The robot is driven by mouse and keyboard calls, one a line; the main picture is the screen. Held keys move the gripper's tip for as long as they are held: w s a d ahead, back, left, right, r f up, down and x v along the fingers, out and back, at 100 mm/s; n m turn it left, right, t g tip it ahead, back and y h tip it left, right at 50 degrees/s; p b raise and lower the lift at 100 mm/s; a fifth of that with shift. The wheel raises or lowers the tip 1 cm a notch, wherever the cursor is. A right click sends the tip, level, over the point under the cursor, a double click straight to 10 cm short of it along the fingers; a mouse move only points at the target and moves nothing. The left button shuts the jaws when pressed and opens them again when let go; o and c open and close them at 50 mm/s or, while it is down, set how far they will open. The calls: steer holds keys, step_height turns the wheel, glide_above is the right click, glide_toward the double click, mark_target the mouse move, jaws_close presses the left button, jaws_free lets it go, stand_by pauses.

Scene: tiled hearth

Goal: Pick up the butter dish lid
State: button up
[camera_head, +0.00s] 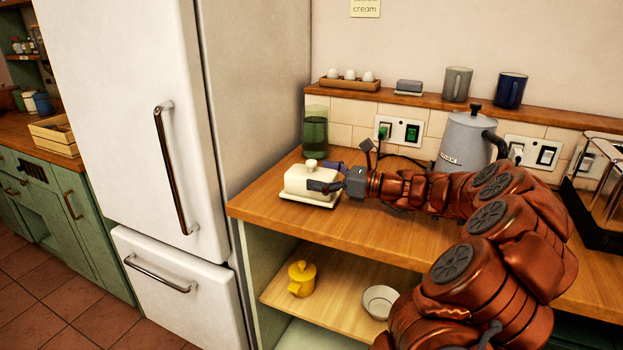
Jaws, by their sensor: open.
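The butter dish lid (304,180) is a cream-coloured cover with a round knob on top. It sits on the butter dish base (310,201), a pale flat plate on the wooden counter. My gripper (331,180) reaches in from the right and is open. One dark finger is in front of the lid's right side and the other shows behind it. I cannot tell whether the fingers touch the lid. The lid's right end is partly hidden by my gripper.
A green glass (315,130) stands behind the dish. A grey kettle (466,140) stands behind my arm, with a toaster (602,190) at the far right. The fridge (160,120) rises left of the counter (270,205). A shelf (450,106) above holds eggs and mugs.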

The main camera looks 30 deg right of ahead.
steer(key=c, duration=1.3)
steer(key=shift+o, duration=0.2)
